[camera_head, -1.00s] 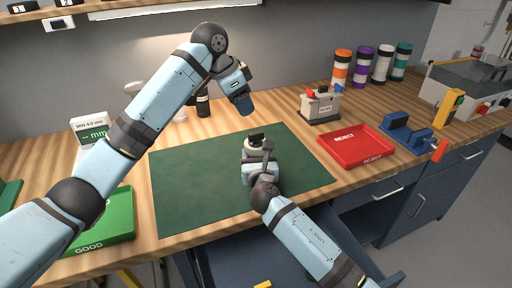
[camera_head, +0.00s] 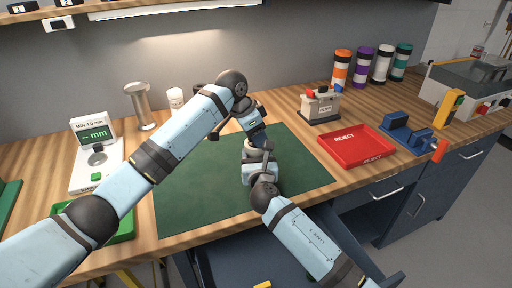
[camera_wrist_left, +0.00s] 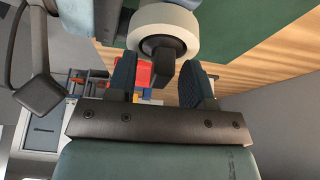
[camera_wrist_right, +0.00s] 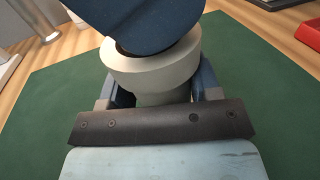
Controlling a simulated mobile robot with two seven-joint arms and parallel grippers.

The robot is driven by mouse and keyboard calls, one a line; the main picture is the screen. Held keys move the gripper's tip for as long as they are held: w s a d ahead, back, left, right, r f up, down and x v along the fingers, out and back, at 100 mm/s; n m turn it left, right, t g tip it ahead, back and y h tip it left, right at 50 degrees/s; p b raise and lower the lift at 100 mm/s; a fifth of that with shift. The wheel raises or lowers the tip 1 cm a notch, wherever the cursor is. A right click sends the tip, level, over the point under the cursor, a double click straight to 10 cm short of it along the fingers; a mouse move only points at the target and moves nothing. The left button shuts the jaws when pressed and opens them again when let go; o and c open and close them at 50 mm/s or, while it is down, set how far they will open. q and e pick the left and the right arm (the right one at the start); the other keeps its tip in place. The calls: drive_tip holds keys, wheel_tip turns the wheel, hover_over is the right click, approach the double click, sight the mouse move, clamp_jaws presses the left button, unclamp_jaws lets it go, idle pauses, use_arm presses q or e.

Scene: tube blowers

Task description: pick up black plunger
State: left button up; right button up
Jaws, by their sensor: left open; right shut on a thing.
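The black plunger (camera_wrist_left: 163,58) sticks out of the centre of a pale round body (camera_wrist_left: 163,28) in the left wrist view. My left gripper (camera_wrist_left: 157,82) is open, with a finger on each side of the plunger's end and gaps visible. In the head view my left gripper (camera_head: 258,138) is over my right gripper (camera_head: 262,164). My right gripper (camera_wrist_right: 158,92) is shut on the pale body, which also shows in the right wrist view (camera_wrist_right: 155,72). A dark blue left finger (camera_wrist_right: 140,22) covers the top of the body there and hides the plunger.
A green mat (camera_head: 200,190) lies below both grippers. A red reject tray (camera_head: 355,146), a grey device (camera_head: 320,106) and a blue fixture (camera_head: 405,135) stand to the right. A gauge (camera_head: 95,160), a metal stand (camera_head: 141,105) and a green tray (camera_head: 123,228) are at left.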

use_arm(q)
clamp_jaws()
wheel_tip(320, 180, up, 10)
drive_tip(key=shift+r, duration=0.1)
idle(0.5)
use_arm(e)
drive_tip(key=o, duration=1.1)
drive_tip(key=shift+o, duration=0.2)
